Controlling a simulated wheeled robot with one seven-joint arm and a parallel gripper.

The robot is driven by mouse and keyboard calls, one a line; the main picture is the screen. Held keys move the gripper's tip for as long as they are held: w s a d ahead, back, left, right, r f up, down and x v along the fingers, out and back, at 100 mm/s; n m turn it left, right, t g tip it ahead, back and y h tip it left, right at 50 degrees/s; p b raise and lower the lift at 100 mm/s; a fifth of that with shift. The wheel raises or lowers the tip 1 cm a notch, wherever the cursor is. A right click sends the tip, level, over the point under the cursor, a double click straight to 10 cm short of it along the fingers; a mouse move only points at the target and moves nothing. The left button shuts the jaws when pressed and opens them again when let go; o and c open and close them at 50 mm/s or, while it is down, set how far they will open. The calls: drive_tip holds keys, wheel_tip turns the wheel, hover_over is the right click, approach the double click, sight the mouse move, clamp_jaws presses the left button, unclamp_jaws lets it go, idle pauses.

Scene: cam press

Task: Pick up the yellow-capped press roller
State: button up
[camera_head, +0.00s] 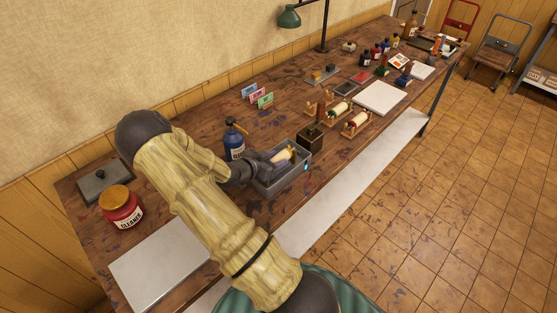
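A cream roller with yellow showing at its upper end (289,152) lies in a grey open tray (272,190) near the middle of the bench. It is probably the yellow-capped press roller. My gripper (280,160) is at the tray, right against this roller and covering part of it. The fingers are too small and too hidden to tell whether they are open or shut on it. Two other rollers lie in wooden cradles to the right of the tray: one with dark green ends (339,109) and one with red ends (355,121).
A blue bottle (234,146) stands close behind my gripper, and a dark box (311,140) beside the tray's right end. A red cleaner jar (121,207) stands at left. Pale slabs lie at the front left (160,262) and farther right (380,97). A green lamp (289,17) overhangs the back.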

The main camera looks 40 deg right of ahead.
sight(276, 158)
clamp_jaws()
wheel_tip(276, 158, up, 10)
drive_tip(key=shift+b, duration=0.35)
drive_tip(key=shift+d+f, duration=0.1)
drive_tip(key=shift+d, duration=0.05)
idle(0.6)
